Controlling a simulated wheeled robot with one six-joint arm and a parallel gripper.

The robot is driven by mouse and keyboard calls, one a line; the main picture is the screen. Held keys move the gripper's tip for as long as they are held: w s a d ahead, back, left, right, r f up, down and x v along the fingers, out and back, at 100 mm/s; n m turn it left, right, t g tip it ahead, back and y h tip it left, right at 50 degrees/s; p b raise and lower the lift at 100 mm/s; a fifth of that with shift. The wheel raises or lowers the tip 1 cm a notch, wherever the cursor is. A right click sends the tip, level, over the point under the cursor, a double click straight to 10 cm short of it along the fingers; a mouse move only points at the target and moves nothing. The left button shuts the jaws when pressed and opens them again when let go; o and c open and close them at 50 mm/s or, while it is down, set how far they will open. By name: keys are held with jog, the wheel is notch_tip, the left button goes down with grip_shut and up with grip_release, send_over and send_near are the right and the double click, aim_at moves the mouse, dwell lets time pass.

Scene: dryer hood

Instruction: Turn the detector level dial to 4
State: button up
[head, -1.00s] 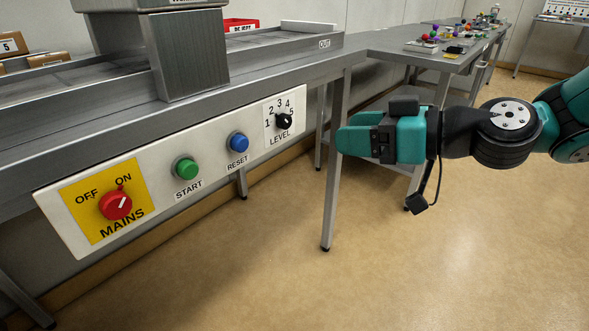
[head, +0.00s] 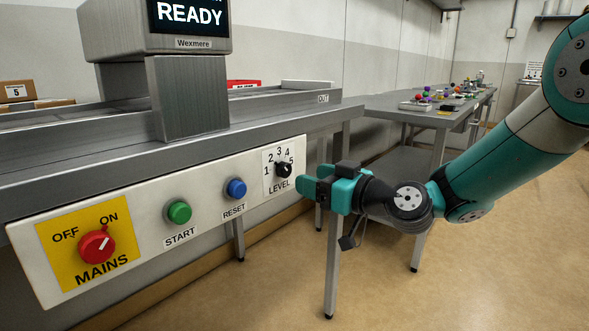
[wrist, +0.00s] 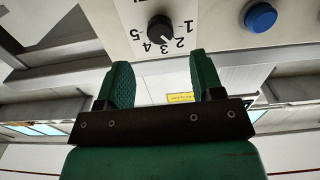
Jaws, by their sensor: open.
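The detector level dial (head: 283,170) is a small black knob on the white panel, with numbers 1 to 5 around it and LEVEL below. In the wrist view the dial (wrist: 160,29) appears upside down beyond my fingertips, and its white mark seems to point towards 2. My gripper (head: 308,187) is open and empty, just right of the dial and apart from it. In the wrist view its two green fingers (wrist: 160,68) are spread, with the dial between and beyond their tips.
The blue RESET button (head: 236,188), green START button (head: 179,212) and red MAINS switch (head: 96,245), pointing to ON, sit left on the same panel. The detector screen (head: 190,14) reads READY. A table leg (head: 333,265) stands below my gripper. Open floor lies to the right.

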aim_at(288, 171)
jog(key=x, duration=0.5)
jog(key=shift+w+a, duration=0.2)
jog(key=shift+a, duration=0.1)
jog(key=c, duration=0.9)
jog(key=shift+c, duration=0.2)
